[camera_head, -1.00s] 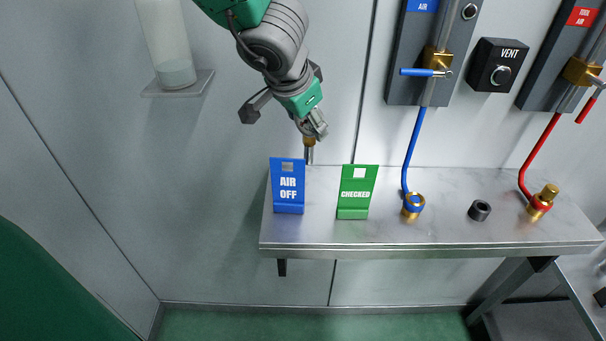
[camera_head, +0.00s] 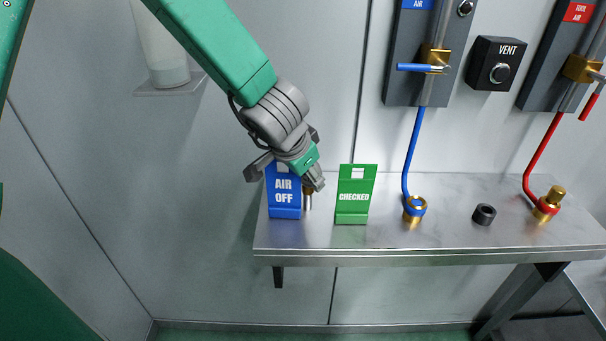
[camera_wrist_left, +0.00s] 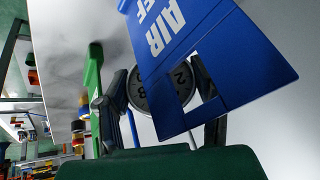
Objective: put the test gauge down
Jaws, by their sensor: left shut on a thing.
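My left gripper (camera_head: 314,184) is shut on the test gauge, low over the left end of the shelf between two signs. In the left wrist view the round white dial (camera_wrist_left: 141,94) sits between the fingers, partly hidden by the blue AIR OFF sign (camera_wrist_left: 215,55). That sign (camera_head: 284,198) stands just left of the gauge in the head view, its upper part partly covered by my gripper. My right gripper is not in view.
The metal shelf (camera_head: 390,238) also carries a green CHECKED sign (camera_head: 354,196), a blue hose end (camera_head: 415,207), a dark ring (camera_head: 483,214) and a red hose end (camera_head: 546,205). Bare shelf shows between these. A VENT box (camera_head: 497,64) is on the wall.

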